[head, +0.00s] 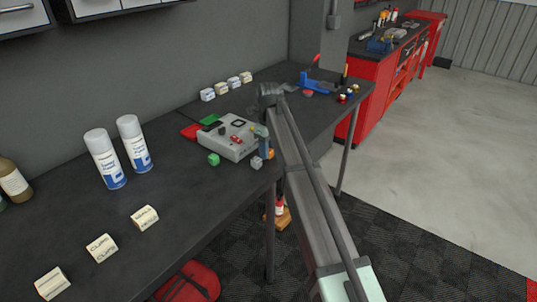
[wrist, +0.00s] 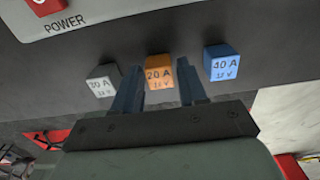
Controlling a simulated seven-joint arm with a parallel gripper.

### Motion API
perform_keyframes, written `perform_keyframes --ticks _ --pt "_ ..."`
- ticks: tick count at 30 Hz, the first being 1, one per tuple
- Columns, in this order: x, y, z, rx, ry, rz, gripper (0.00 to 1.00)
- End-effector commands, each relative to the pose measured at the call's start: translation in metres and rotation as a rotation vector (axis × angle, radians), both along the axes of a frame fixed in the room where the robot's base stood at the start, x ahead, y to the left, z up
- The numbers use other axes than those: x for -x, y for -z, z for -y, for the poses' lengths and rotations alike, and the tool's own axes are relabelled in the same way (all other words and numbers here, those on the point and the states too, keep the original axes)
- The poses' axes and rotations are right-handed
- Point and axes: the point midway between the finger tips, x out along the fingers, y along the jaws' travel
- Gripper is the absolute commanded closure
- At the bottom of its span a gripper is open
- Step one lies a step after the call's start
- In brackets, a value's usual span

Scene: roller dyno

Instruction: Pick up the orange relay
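The orange relay (wrist: 159,72), marked 20 A, sits on the dark bench top in the wrist view, between a grey relay (wrist: 101,81) on the left and a blue relay (wrist: 221,63) on the right. My gripper (wrist: 160,80) is open, with one finger on each side of the orange relay's lower part in the picture. I cannot tell whether the fingers touch it. In the head view the orange relay (head: 270,153) shows partly beside my gripper, near the bench's front edge, with the grey relay (head: 256,162) to its left.
A grey power box (head: 228,140) stands just behind the relays. A green block (head: 213,159) lies to the left. Two spray cans (head: 133,143) and several labelled cream blocks (head: 145,217) stand farther left. The bench's front edge is close to the relays.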

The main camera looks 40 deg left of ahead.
Motion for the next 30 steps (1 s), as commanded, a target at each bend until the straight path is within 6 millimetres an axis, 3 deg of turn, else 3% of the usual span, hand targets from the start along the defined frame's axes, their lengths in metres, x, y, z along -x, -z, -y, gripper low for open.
perform_keyframes --ticks 2,12,22,30 --pt "0.000 0.000 0.000 0.000 0.000 0.000 0.66" --pt "0.000 0.000 0.000 0.000 0.000 0.000 0.99" --pt "0.000 -0.005 0.000 0.000 0.000 0.000 1.00" --pt "-0.001 -0.046 -0.001 -0.001 0.000 0.001 1.00"
